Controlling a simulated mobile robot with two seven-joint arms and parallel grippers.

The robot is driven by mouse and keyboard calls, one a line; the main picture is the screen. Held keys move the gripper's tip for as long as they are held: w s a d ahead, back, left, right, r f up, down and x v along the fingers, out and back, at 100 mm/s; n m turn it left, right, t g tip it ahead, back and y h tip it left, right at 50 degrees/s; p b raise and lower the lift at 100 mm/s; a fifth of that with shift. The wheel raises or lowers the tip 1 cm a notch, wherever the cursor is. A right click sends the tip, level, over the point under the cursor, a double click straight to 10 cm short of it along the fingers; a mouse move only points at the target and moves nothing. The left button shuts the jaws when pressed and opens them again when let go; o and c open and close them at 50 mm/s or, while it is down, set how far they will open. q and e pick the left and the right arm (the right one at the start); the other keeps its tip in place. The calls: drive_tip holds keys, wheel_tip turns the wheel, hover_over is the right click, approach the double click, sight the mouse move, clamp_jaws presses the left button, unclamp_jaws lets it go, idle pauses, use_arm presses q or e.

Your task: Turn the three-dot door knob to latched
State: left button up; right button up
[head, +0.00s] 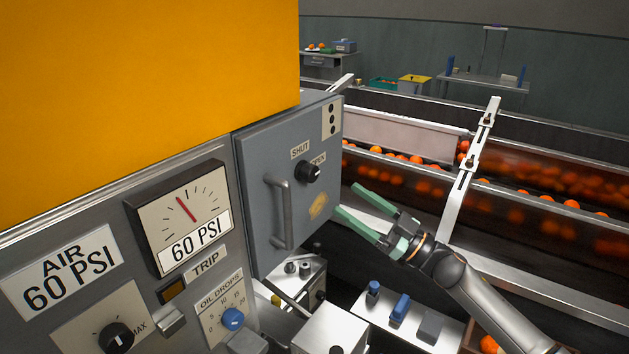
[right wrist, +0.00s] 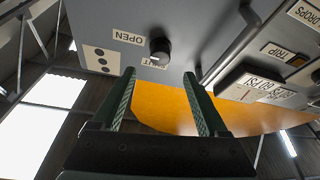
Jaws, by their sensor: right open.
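The grey door (head: 258,170) bears a plate with three black dots (head: 332,118), which also shows in the right wrist view (right wrist: 101,60). Below the plate is a black round knob (head: 311,173), between labels SHUT (head: 300,150) and OPEN (head: 319,159). I cannot tell surely which label its pointer faces. My right gripper (head: 347,199) is open and empty, to the right of and below the knob, apart from it. In the right wrist view the knob (right wrist: 160,48) lies beyond and roughly between the fingertips (right wrist: 159,74). My left gripper is out of view.
A bar handle (head: 279,212) stands out from the door left of the knob. A pressure gauge (head: 183,215) is on the panel to the left. Conveyors with oranges (head: 416,159) run behind my right arm.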

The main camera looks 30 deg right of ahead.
sight(315, 178)
drive_tip(key=x, duration=0.9)
drive_tip(key=shift+w+a, duration=0.1)
drive_tip(key=shift+w, duration=0.05)
clamp_jaws()
idle(0.4)
